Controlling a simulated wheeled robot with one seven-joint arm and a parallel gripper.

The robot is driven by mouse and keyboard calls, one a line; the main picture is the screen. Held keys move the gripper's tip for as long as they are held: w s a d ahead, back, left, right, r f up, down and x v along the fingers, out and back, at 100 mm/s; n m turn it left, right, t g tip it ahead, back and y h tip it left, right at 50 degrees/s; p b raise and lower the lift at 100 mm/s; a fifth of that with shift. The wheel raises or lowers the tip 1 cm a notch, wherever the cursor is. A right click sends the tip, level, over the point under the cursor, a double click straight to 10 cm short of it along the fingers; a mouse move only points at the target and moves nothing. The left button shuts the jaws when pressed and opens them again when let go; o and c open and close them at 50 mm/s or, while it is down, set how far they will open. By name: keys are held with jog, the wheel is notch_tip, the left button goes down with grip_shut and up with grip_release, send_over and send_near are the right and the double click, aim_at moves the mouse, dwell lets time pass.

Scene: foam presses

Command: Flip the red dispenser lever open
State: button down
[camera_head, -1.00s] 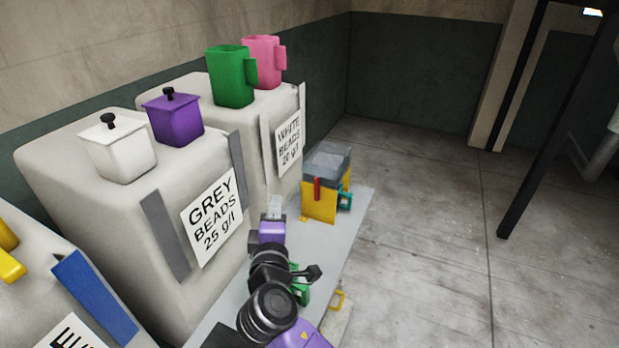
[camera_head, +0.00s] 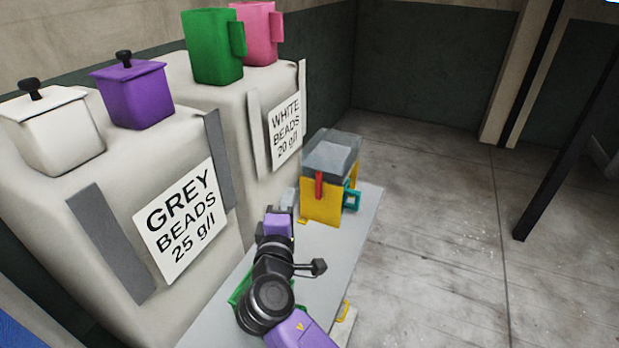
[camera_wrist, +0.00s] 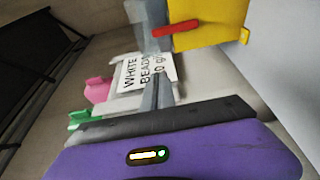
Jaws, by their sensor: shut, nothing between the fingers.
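The red lever (camera_head: 319,186) is on the front of the yellow dispenser (camera_head: 322,208), which has a grey, partly see-through hopper on top. In the head view it hangs upright against the front face. The red lever (camera_wrist: 176,35) and the yellow dispenser (camera_wrist: 215,22) also show at the top of the wrist view, turned sideways. My gripper (camera_head: 287,197) is just left of and in front of the dispenser, apart from the lever. In the wrist view my gripper (camera_wrist: 156,92) has its grey fingers together and empty.
The dispenser stands on a grey bench (camera_head: 362,230) with a teal handle (camera_head: 352,200) at its right. Large bead sacks, signed GREY BEADS (camera_head: 182,222) and WHITE BEADS (camera_head: 285,130), line the left. A yellow handle (camera_head: 345,311) shows at the bench's front edge. Open floor lies right.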

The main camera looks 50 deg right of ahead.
aim_at(312, 168)
jog(key=p+x, duration=0.1)
jog(key=x, duration=0.2)
jog(key=s+d+p+x, duration=0.1)
jog(key=x, duration=0.2)
jog(key=p+x, duration=0.1)
jog(key=x, duration=0.2)
jog(key=shift+s+d+r, duration=0.15)
jog(key=shift+s+d, duration=0.1)
jog(key=shift+s+d+p, duration=0.3)
jog(key=shift+s+p, duration=0.2)
jog(key=shift+s, duration=0.3)
jog(key=shift+s+f+b, duration=0.15)
jog(key=shift+f+b, duration=0.1)
jog(key=shift+b, duration=0.35)
